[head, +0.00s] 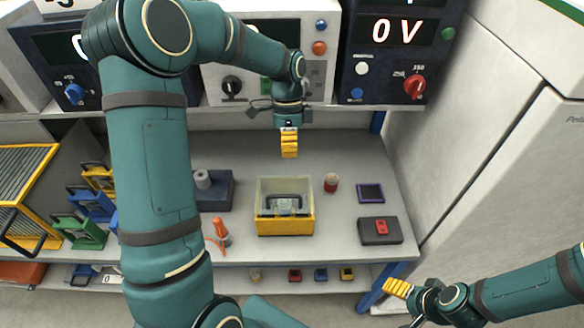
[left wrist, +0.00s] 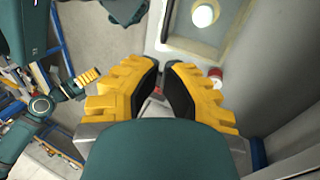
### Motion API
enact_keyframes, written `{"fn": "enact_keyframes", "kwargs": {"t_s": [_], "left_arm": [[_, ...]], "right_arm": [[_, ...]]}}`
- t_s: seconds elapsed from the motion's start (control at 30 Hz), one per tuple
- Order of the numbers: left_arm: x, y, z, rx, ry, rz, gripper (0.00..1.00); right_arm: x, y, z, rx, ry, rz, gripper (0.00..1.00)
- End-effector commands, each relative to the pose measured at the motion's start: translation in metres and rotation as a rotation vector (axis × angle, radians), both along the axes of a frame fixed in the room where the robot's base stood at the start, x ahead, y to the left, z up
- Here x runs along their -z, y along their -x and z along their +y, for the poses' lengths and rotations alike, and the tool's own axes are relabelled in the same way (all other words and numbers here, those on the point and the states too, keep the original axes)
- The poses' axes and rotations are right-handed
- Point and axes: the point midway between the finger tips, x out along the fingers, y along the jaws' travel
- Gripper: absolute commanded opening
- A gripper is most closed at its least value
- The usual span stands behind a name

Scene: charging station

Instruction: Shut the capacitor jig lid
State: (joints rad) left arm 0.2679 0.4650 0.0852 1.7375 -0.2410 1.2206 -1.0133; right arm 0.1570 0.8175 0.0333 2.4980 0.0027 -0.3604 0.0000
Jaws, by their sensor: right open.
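The capacitor jig (head: 285,227) is a yellow box on the bench, middle of the head view. A clear panel with a pale yellow frame (head: 262,183) shows above its base, with a dark handle (head: 284,198). I cannot tell the lid's exact angle. My left gripper (head: 289,156) hangs fingers-down above and behind the box, apart from it. In the left wrist view its fingers (left wrist: 163,65) come close at the tips, with nothing clearly held. My right gripper (head: 389,284) is open and empty, low at right.
A red-topped jar (head: 331,183), a dark square pad (head: 370,193) and a red-button box (head: 380,231) are right of the jig. An orange tool (head: 221,232) and a dark block (head: 215,195) are left. Instruments (head: 398,45) stand on the shelf behind.

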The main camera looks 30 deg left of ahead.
Motion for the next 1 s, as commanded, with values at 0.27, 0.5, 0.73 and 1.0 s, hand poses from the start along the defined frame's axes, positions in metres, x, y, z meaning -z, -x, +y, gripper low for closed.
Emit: {"fn": "enact_keyframes", "kwargs": {"t_s": [0.27,0.5,0.73,1.0], "left_arm": [[-0.002,0.005,0.005,0.031,-0.002,0.012,0.00],[0.039,0.019,-0.004,0.029,-0.002,0.013,0.00],[0.080,0.032,-0.012,0.030,-0.001,0.013,0.00],[0.111,0.042,-0.019,0.029,-0.003,0.010,0.00]], "right_arm": [[-0.004,0.000,-0.001,0.002,0.000,0.000,0.78],[-0.003,0.000,0.000,0.001,0.000,-0.001,0.78],[-0.003,0.000,0.000,0.001,0.000,-0.001,0.78],[-0.005,0.000,0.000,0.001,0.000,-0.001,0.78]]}}
